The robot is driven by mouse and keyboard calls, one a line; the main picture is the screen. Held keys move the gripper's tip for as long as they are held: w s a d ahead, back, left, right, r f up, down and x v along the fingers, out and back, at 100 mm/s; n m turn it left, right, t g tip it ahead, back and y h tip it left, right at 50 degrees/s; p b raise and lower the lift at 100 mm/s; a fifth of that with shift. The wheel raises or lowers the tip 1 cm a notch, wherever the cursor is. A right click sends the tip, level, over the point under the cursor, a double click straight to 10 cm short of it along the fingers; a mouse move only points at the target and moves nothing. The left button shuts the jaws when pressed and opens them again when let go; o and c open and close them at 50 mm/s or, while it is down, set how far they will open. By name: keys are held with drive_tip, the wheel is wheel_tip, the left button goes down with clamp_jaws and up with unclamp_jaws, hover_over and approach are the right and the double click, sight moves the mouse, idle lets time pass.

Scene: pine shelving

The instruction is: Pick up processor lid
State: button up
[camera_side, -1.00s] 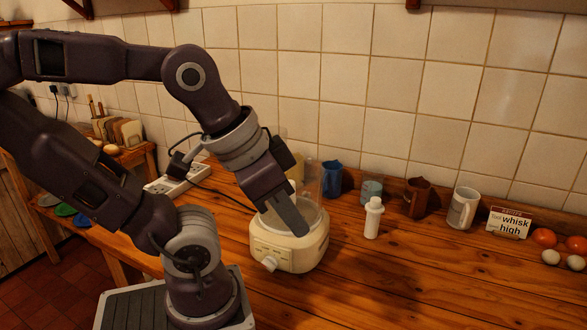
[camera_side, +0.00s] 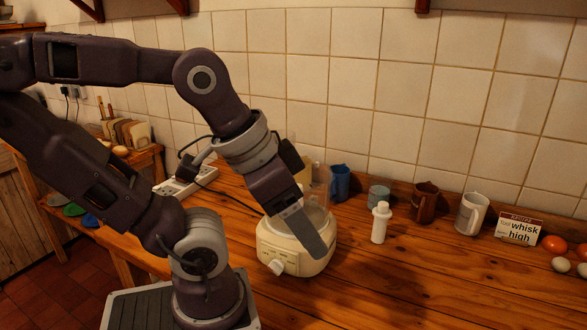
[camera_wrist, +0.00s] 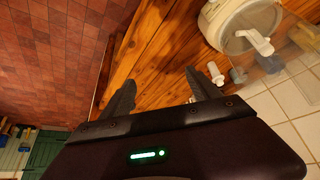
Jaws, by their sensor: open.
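The food processor (camera_side: 275,245) is a cream base with a knob, standing on the wooden counter in the side view. A clear, see-through part (camera_side: 319,185) shows at its back; I cannot tell whether this is the lid or the bowl. My gripper (camera_side: 312,240) points down in front of the processor and hides part of it. In the wrist view the fingers of my gripper (camera_wrist: 160,86) are spread, with nothing between them. The processor (camera_wrist: 212,22) is at the top right there, beyond the fingers, with a white part (camera_wrist: 258,42) and clear plastic (camera_wrist: 296,40).
A white bottle-like piece (camera_side: 380,224) stands right of the processor. A blue jug (camera_side: 340,182), a grey-blue cup (camera_side: 379,195), a brown jug (camera_side: 425,202) and a white mug (camera_side: 471,213) line the wall. The front right counter (camera_side: 420,290) is clear.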

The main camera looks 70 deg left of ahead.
wheel_tip(320, 180, up, 13)
drive_tip(key=w+a+r+n+g+y, duration=0.1)
drive_tip(key=w+a+n+g, duration=0.15)
drive_tip(key=a, duration=0.25)
drive_tip(key=w+a+n+g, duration=0.1)
drive_tip(key=w+a+n, duration=0.2)
drive_tip(key=a+n, duration=0.15)
drive_tip(key=a+f+n+g, duration=0.1)
drive_tip(key=a+n+g, duration=0.35)
drive_tip(key=a, duration=0.95)
drive_tip(key=shift+n+t+h, duration=0.3)
drive_tip(key=shift+n+t, duration=0.5)
drive_tip(key=shift+n, duration=0.05)
drive_tip(key=f, duration=0.8)
drive_tip(key=s+f, duration=0.1)
drive_tip(key=f, duration=0.3)
drive_tip(key=shift+s, duration=0.1)
drive_tip(key=shift+f, duration=0.2)
clamp_jaws()
